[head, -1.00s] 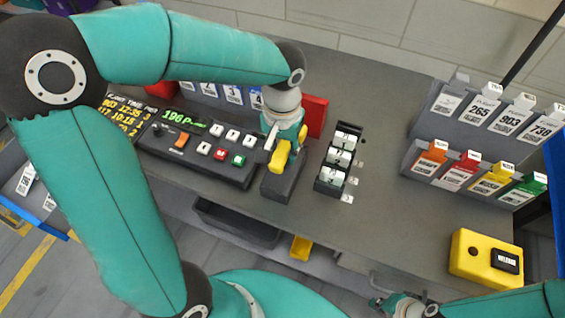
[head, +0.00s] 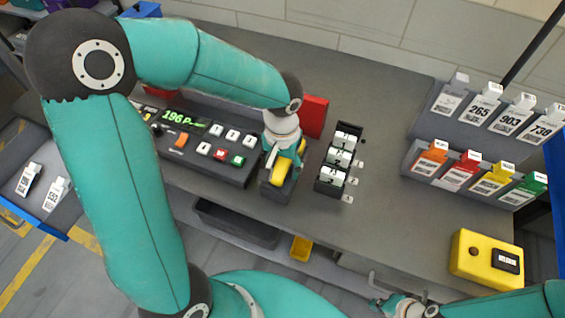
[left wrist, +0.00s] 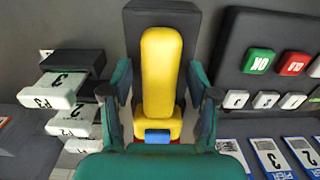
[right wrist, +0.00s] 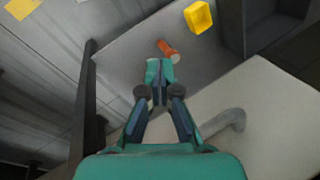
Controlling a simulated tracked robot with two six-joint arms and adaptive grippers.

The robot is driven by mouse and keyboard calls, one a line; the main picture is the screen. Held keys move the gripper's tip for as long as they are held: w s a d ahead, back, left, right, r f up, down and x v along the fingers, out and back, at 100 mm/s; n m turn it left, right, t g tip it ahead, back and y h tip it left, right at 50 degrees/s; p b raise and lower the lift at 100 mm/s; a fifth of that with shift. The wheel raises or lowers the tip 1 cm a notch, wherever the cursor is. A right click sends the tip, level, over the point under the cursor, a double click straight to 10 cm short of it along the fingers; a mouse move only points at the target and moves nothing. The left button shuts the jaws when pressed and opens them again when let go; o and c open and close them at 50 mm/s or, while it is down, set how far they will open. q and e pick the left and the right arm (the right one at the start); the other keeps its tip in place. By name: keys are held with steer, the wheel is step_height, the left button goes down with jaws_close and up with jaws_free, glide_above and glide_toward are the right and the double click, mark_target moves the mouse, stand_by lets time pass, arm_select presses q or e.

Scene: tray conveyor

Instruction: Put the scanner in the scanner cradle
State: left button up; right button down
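The yellow scanner (left wrist: 160,75) lies lengthwise over the black scanner cradle (left wrist: 160,13) in the left wrist view. In the head view the scanner (head: 281,169) sits within the outline of the cradle (head: 270,192), partly covered by my gripper. Whether it is fully seated cannot be told. My left gripper (left wrist: 160,72) is open, one finger on each side of the scanner, with narrow dark gaps between the fingers and the yellow body. My right gripper (right wrist: 160,68) is empty, its fingertips together, near the counter's front edge, low in the head view.
A keypad console (head: 205,145) stands left of the cradle and a black rack of white tags (head: 335,165) right of it. A red block (head: 314,116) is behind. Tag holders (head: 470,120) and a yellow button box (head: 486,258) stand at the right.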

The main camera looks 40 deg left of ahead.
mark_target(282, 164)
arm_select(q)
steer(key=shift+r, duration=0.2)
step_height(282, 164, up, 12)
stand_by(0.5)
steer(key=shift+f, duration=0.15)
